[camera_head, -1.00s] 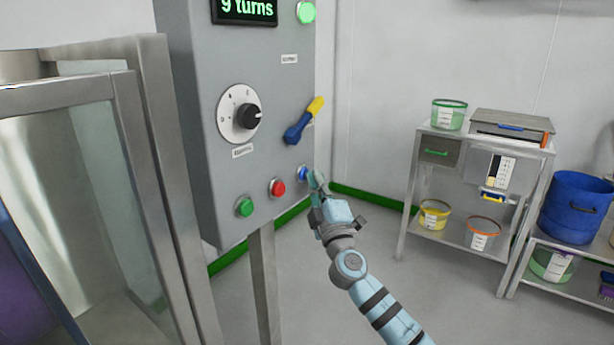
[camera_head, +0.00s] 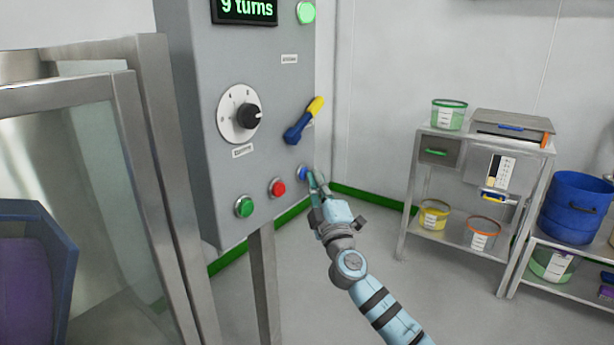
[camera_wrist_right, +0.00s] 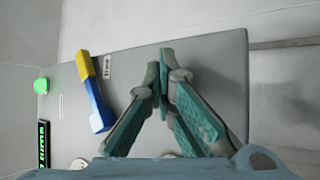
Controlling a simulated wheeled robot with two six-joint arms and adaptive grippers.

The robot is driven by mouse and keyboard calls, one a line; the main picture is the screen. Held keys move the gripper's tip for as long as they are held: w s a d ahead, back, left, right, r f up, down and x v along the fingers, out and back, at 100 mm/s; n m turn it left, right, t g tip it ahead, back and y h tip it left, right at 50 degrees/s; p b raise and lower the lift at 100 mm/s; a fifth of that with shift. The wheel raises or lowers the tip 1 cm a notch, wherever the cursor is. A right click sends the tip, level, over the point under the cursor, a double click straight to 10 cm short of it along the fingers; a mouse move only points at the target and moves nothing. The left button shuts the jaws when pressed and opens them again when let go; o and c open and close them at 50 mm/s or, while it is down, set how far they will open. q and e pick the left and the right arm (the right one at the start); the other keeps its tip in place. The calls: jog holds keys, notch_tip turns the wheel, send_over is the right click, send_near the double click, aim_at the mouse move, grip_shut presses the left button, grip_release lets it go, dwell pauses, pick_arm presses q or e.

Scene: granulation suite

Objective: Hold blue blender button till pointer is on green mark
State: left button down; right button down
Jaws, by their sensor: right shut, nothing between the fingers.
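The blue button (camera_head: 302,174) is at the lower right of the grey control panel (camera_head: 270,60). My right gripper (camera_head: 312,178) is shut and empty, with its fingertips at the blue button; whether the button is pressed in cannot be told. In the right wrist view the closed fingers (camera_wrist_right: 160,75) point at the panel and hide the button. A dial with a black pointer knob (camera_head: 247,116) sits on the panel; no green mark on it can be made out. The display (camera_head: 245,10) reads "9 turns". My left gripper is not in view.
A red button (camera_head: 277,188) and a green button (camera_head: 244,207) are left of the blue one. A blue lever with a yellow end (camera_head: 304,121) is above it. A glass-sided metal frame (camera_head: 120,180) stands at left. A shelf (camera_head: 470,240) with tubs stands at right.

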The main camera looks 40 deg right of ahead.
dwell(0.7)
dwell(0.3)
dwell(0.9)
dwell(0.4)
jog(key=shift+s, duration=0.1)
jog(key=s+d+b, duration=0.1)
jog(key=s+d, duration=0.1)
jog(key=s, duration=0.4)
jog(key=shift+s, duration=0.15)
dwell(0.5)
dwell(0.9)
